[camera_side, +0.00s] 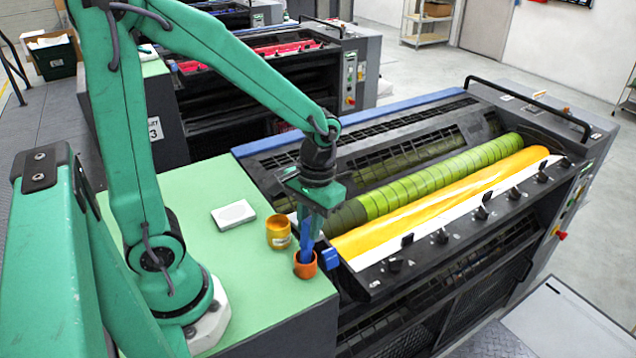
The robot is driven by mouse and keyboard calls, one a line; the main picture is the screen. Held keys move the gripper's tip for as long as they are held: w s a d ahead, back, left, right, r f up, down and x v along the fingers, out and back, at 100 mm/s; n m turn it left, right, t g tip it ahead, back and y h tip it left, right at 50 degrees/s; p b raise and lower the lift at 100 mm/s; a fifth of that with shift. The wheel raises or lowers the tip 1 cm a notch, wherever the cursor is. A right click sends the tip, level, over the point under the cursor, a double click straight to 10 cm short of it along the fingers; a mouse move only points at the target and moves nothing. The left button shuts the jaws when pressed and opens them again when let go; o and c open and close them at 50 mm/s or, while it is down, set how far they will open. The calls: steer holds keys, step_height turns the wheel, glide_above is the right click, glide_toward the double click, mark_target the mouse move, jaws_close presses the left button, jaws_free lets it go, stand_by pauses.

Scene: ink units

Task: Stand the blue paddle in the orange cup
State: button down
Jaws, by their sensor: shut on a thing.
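The blue paddle (305,242) is upright or nearly so below my gripper (309,213). My gripper is shut on its upper part. The lower end of the paddle meets the mouth of the orange cup (305,269) and seems to be inside its rim. Whether it touches the cup's bottom is hidden. The orange cup stands upright near the right edge of the green tabletop (200,265).
A yellow-ochre cup (278,234) stands just behind the orange cup. A white block (233,215) lies farther left. A blue piece (331,259) sits at the machine's edge, right of the orange cup. The inking machine with a yellow roller (430,211) borders the tabletop.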

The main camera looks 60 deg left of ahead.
steer(key=c, duration=1.2)
jaws_free()
steer(key=shift+r, duration=0.1)
steer(key=shift+w+r, duration=0.25)
steer(key=shift+r, duration=1.65)
steer(key=shift+w+r, duration=0.2)
steer(key=shift+r, duration=1.7)
steer(key=s+a+r+m+t, duration=0.1)
steer(key=s+r+m+t, duration=0.2)
steer(key=s+r+t, duration=0.2)
steer(key=shift+s+a+r+t, duration=0.25)
steer(key=shift+r+t, duration=0.4)
steer(key=shift+t, duration=0.35)
